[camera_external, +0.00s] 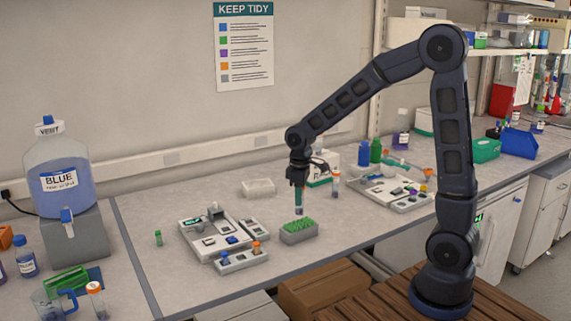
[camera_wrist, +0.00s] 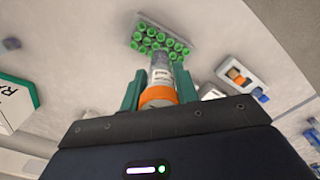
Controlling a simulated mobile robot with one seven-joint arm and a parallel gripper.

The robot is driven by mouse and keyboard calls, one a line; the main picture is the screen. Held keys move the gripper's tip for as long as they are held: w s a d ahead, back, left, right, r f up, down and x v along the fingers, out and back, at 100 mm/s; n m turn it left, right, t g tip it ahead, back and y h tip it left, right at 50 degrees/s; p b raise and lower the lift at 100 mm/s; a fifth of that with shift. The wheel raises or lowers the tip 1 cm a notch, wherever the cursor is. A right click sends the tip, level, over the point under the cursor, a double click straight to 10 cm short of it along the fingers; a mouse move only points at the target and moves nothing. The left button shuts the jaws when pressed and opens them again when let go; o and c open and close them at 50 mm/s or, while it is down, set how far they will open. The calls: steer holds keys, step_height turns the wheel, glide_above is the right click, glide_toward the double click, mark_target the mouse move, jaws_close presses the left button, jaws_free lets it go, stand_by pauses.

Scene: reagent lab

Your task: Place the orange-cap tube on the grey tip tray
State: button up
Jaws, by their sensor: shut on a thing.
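My gripper (camera_external: 299,205) is shut on an orange-cap tube (camera_wrist: 159,96). In the wrist view the orange cap and clear labelled body sit between its two green fingers (camera_wrist: 159,88). In the external view the fingers hang down above the counter and mostly hide the tube. The grey tip tray (camera_external: 299,238), filled with green tips, stands on the counter just below the gripper. It also shows in the wrist view beyond the tube's far end (camera_wrist: 188,23). The tube appears apart from the tray, though the exact gap is hard to tell.
A module with small blocks (camera_external: 200,241) and a strip with orange and blue pieces (camera_external: 241,260) lie left of the tray. Another orange-capped tube (camera_external: 336,184) stands behind, by a white-and-green box (camera_external: 320,170). A pale container (camera_external: 258,188) sits behind left. Counter space at front right is clear.

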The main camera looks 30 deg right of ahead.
steer(key=shift+f, duration=2.15)
steer(key=shift+f, duration=0.1)
steer(key=o, duration=0.9)
steer(key=shift+o, duration=0.2)
step_height(320, 180, up, 12)
steer(key=shift+r, duration=0.1)
steer(key=shift+d+r, duration=0.15)
steer(key=shift+d, duration=0.1)
steer(key=s+d+r+m+t, duration=0.1)
steer(key=s+d+r+m, duration=0.2)
steer(key=d, duration=0.4)
steer(key=s+d+r+m+t, duration=0.1)
steer(key=s+d+r, duration=0.3)
steer(key=s+d, duration=0.2)
steer(key=s+d+m+t, duration=0.2)
steer(key=s+d+m, duration=0.3)
steer(key=s+d, duration=0.4)
steer(key=shift+s+d+t, duration=0.25)
steer(key=shift+s+t, duration=0.05)
steer(key=shift+s, duration=1.25)
